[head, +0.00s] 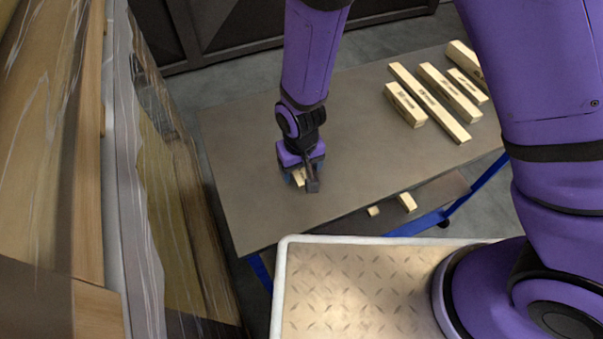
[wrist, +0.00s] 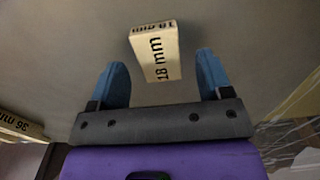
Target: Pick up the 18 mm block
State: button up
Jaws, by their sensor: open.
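The 18 mm block (wrist: 155,52) is a small pale wooden block with "18 mm" printed in black on its faces. In the wrist view it lies on the grey table top, ahead of and roughly centred between the two blue fingertips of my gripper (wrist: 162,75).
Several longer wooden blocks (head: 430,103) lie at the table's right rear. Two small wooden pieces (head: 407,202) are on a lower shelf. A block marked 36 mm (wrist: 22,126) shows at the wrist view's left edge. Plastic-wrapped stock (head: 150,170) stands left of the table (head: 245,215).

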jog(key=shift+f, duration=0.55)
jog(key=c, duration=1)
jog(key=shift+r, duration=0.1)
